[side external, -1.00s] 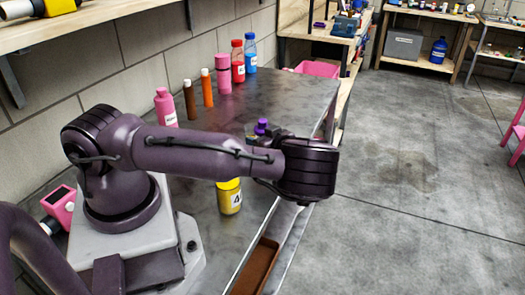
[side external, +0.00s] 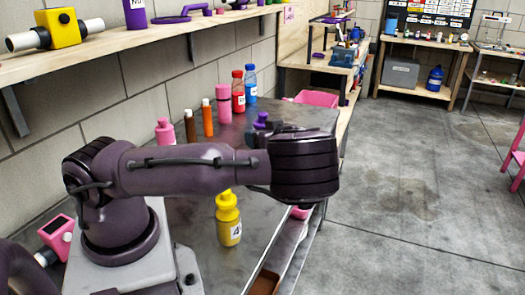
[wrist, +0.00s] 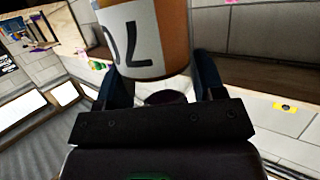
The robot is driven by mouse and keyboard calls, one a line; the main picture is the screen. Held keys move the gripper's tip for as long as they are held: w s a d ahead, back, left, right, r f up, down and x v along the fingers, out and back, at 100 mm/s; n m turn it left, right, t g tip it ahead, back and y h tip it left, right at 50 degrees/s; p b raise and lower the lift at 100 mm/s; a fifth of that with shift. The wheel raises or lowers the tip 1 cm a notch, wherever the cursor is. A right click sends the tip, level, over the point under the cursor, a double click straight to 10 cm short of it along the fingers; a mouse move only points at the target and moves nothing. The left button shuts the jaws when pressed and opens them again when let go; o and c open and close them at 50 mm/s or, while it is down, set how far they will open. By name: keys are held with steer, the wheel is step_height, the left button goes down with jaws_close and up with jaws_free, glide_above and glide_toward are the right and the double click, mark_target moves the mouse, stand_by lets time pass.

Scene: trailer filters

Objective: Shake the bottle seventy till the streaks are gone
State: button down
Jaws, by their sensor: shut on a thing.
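In the wrist view my gripper (wrist: 164,78) is shut on an orange bottle (wrist: 176,22) with a white label. The label's large black characters appear upside down and read as 70. The bottle's far end is cut off by the top of that picture. In the side view my thick dark wrist hides the fingers and most of the bottle. A purple piece (side external: 261,120) shows just behind the wrist; I cannot tell if it belongs to the held bottle. Streaks inside the bottle cannot be made out.
On the metal bench (side external: 190,222) stand a yellow bottle (side external: 228,220), a pink bottle (side external: 165,131), a pink cylinder (side external: 223,104), a red bottle (side external: 238,92) and a blue bottle (side external: 250,86). A brown tray (side external: 264,283) lies by the front edge. A shelf (side external: 150,38) overhangs the left.

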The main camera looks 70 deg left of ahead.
mark_target(262, 113)
step_height(262, 113, up, 15)
steer(key=shift+f, duration=0.1)
step_height(262, 113, down, 6)
steer(key=shift+s+r, duration=0.1)
step_height(262, 113, up, 7)
steer(key=shift+f, duration=0.2)
step_height(262, 113, down, 7)
steer(key=shift+r, duration=0.2)
step_height(262, 113, up, 5)
steer(key=shift+r, duration=0.1)
step_height(262, 113, down, 5)
steer(key=shift+f, duration=0.1)
step_height(262, 113, up, 7)
steer(key=shift+f, duration=0.2)
step_height(262, 113, down, 5)
steer(key=shift+f, duration=0.35)
step_height(262, 113, up, 6)
steer(key=shift+f, duration=0.2)
step_height(262, 113, down, 7)
steer(key=shift+r, duration=0.4)
